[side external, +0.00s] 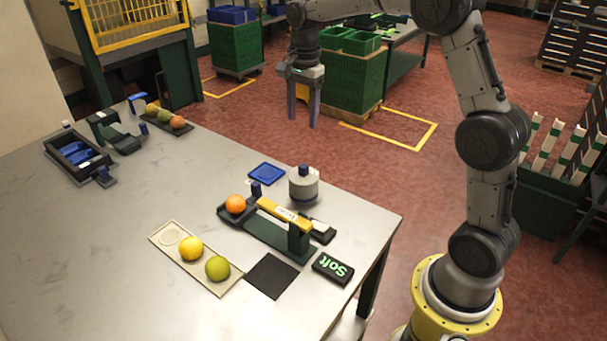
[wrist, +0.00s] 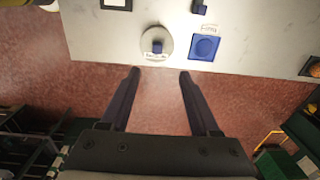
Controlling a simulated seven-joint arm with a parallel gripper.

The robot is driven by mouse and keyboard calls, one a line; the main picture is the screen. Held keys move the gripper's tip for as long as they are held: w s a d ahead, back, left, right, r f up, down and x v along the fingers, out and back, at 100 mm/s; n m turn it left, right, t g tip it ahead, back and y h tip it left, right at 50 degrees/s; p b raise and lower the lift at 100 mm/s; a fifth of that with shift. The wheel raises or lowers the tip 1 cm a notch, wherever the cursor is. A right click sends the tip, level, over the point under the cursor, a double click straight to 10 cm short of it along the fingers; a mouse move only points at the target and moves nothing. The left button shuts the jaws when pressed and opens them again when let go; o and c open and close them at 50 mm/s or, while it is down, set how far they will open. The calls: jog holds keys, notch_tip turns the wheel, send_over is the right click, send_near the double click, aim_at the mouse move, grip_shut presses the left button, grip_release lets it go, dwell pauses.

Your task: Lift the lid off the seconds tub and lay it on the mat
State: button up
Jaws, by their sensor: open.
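The wrist view shows the lid (wrist: 146,41) and knob (wrist: 157,46) from above. A black square mat (side external: 273,276) lies bare near the front edge. My gripper (side external: 302,122) is open and empty, high above and apart from the tub; its fingers show in the wrist view (wrist: 159,75).
A dark green device with a yellow bar (side external: 284,214) and an orange (side external: 235,204) stands near the tub. A beige tray (side external: 205,265) holds yellow and green fruit. The table (side external: 110,255) is clear at front left.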

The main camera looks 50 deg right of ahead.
send_over(304, 166)
notch_tip(304, 166, down, 9)
jog(key=shift+d+f, duration=0.1)
jog(key=shift+f, duration=0.05)
jog(key=shift+w+f, duration=0.1)
jog(key=shift+f, duration=3.1)
grip_shut()
